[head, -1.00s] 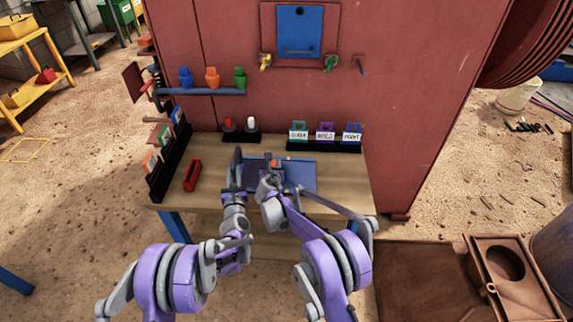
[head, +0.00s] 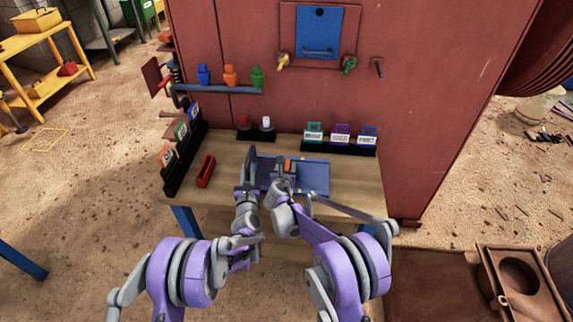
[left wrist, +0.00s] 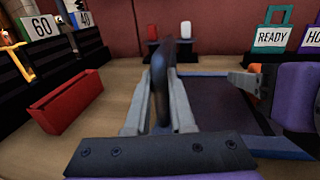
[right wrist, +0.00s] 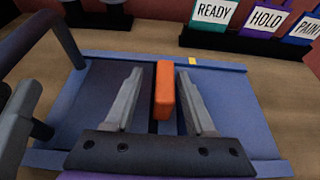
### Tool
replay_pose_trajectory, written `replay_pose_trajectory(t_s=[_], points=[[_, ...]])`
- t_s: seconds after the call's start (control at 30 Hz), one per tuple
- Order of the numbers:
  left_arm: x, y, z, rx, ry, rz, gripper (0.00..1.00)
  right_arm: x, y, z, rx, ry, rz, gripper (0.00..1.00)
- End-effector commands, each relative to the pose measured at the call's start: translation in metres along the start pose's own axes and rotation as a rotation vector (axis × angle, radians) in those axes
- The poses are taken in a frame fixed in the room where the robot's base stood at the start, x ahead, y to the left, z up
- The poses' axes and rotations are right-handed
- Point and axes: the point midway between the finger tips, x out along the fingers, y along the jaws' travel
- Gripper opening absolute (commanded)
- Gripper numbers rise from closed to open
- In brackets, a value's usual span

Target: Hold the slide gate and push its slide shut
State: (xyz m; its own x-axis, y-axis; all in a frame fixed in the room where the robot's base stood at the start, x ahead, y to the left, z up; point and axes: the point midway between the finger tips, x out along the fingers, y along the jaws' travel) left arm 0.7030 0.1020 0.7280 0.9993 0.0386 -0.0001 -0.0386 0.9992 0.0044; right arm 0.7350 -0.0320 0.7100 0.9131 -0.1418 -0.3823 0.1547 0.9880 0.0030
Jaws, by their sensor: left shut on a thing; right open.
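The blue slide gate (head: 318,178) lies flat on the wooden bench, and its plate also shows in the right wrist view (right wrist: 235,110). A dark upright handle (left wrist: 163,85) rises at its left side. My left gripper (head: 249,182) is shut on this handle, with a finger on each side of it. An orange tab (right wrist: 164,90) stands up from a dark slot in the middle of the gate. My right gripper (right wrist: 158,85) is open, with its fingers on either side of the tab and visible gaps to it. In the head view my right gripper (head: 285,183) partly hides the gate.
A red tray (head: 206,171) lies left of the gate. A black rack of numbered cards (head: 182,160) lines the bench's left edge. Behind stand a red and white indicator block (head: 256,135) and READY, HOLD and PAINT tags (right wrist: 265,22). The red machine wall (head: 420,120) closes the back.

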Motion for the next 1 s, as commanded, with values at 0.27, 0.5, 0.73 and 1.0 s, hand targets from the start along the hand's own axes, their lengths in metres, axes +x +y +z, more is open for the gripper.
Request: replay_pose_trajectory(t_s=[0.27,0.5,0.73,1.0], points=[[0.0,0.0,0.0,0.0,0.0,0.0,0.0,-0.061,0.002,0.0,-0.001,0.0,0.004,0.55],[0.0,0.0,0.0,0.0,0.0,0.001,0.0,-0.086,0.002,0.0,0.001,0.0,0.002,0.55],[0.0,0.001,0.0,0.0,0.0,0.001,0.0,-0.089,0.002,0.0,0.001,0.0,0.002,0.55],[0.0,0.001,0.0,0.0,-0.001,0.002,0.36,-0.088,0.002,0.0,0.001,0.0,0.002,0.55]])
